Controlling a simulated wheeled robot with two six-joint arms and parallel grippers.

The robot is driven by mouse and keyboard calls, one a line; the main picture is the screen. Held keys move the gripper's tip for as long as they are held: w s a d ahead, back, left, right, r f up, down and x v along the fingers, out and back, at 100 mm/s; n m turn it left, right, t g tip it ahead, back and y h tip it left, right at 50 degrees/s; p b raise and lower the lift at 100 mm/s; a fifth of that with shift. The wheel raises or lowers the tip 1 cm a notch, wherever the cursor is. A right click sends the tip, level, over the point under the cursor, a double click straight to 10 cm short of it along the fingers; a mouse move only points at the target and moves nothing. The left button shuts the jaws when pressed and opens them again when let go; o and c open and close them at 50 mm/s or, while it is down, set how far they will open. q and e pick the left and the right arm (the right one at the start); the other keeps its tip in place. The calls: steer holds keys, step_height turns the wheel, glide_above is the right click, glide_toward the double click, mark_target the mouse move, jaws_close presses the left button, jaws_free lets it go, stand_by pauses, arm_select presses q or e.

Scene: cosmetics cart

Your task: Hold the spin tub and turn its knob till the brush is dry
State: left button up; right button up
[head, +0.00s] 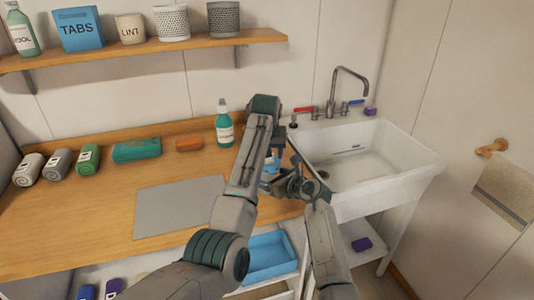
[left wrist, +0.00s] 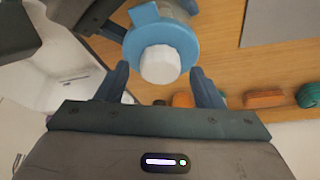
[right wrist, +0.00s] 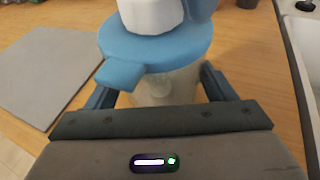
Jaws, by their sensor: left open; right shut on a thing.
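The spin tub has a pale see-through body (right wrist: 165,88), a blue lid (right wrist: 155,47) with a tab, and a white knob (right wrist: 150,14) on top. In the head view my arms hide most of it. My right gripper (right wrist: 160,85) is shut on the body, one finger on each side below the lid. My left gripper (left wrist: 158,78) is open above the tub; its fingers stand either side of the white knob (left wrist: 160,64), with gaps between. I cannot make out the brush; the body is blurred and partly hidden.
The tub is over the wooden counter (head: 100,225), between the grey mat (head: 180,207) and the white sink (head: 385,155). A green spray bottle (head: 224,128) and an orange block (head: 189,144) stand behind. A blue bin (head: 268,258) is below the counter's front.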

arm_select(q)
steer(key=v, duration=0.7)
steer(key=shift+a+f, duration=0.1)
steer(key=shift+w+a+f+m+h, duration=0.25)
steer(key=shift+w+f+m+h, duration=0.05)
steer(key=shift+f, duration=0.05)
steer(key=w+a+f+m+t+h, duration=0.3)
steer(key=a+m+t+h, duration=0.1)
steer(key=a+m+h, duration=0.15)
steer(key=s+a+f+m+t+h, duration=0.3)
steer(key=s+f+h, duration=0.2)
steer(key=s+h, duration=0.25)
steer(key=shift+t, duration=0.3)
steer(key=x, duration=1.1)
steer(key=shift+d+f, duration=0.2)
steer(key=shift+d, duration=0.3)
